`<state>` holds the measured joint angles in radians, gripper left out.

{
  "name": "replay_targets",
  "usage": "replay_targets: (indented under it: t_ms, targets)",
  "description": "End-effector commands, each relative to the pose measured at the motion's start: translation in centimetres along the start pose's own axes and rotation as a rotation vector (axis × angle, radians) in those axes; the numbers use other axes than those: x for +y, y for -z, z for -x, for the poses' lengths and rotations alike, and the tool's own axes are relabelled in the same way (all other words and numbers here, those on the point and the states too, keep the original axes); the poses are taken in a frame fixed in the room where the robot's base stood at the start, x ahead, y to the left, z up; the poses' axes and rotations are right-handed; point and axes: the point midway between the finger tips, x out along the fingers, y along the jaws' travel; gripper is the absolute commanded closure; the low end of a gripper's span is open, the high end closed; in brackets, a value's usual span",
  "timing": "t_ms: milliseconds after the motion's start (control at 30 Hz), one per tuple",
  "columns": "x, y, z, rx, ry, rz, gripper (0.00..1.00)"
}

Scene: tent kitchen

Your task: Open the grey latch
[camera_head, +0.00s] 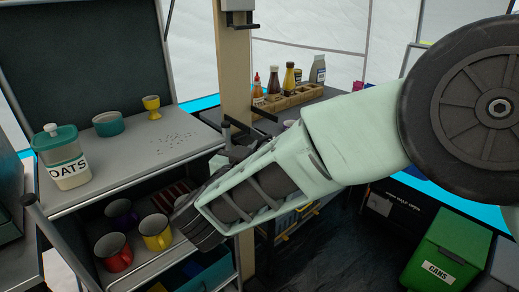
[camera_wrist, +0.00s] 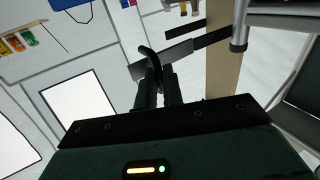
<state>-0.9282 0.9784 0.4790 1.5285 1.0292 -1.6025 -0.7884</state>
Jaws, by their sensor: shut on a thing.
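The grey latch (camera_wrist: 178,51) is a dark grey bar by the tan post in the wrist view. My gripper (camera_wrist: 158,75) has its two dark fingers closed around the near end of the latch, where a dark curved piece shows. My own arm and wrist cover much of this spot, so the latch is mostly hidden there.
The tan post (camera_head: 235,70) stands upright behind my gripper. At left, a grey shelf unit (camera_head: 150,148) holds an oats jar (camera_head: 65,165), a teal bowl (camera_head: 108,123) and several mugs. Sauce bottles (camera_head: 273,82) stand behind. A green cans bin (camera_head: 442,255) is at lower right.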

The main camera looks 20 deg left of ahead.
Motion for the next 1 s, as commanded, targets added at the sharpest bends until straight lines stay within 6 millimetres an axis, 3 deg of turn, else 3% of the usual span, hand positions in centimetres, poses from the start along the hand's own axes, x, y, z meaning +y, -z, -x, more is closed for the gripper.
replay_targets:
  t_ms: [300, 333, 400, 767, 1000]
  targets:
    - [-0.5, 0.4, -0.1, 0.005, 0.015, -0.007, 1.0]
    - [-0.5, 0.4, -0.1, 0.004, 0.016, -0.007, 0.83]
    - [-0.5, 0.4, 0.0, 0.004, 0.015, -0.007, 0.69]
    - [-0.4, 0.2, 0.6, 0.002, 0.012, -0.004, 0.69]
    - [-0.5, 0.1, 4.7, 0.002, 0.016, -0.004, 0.69]
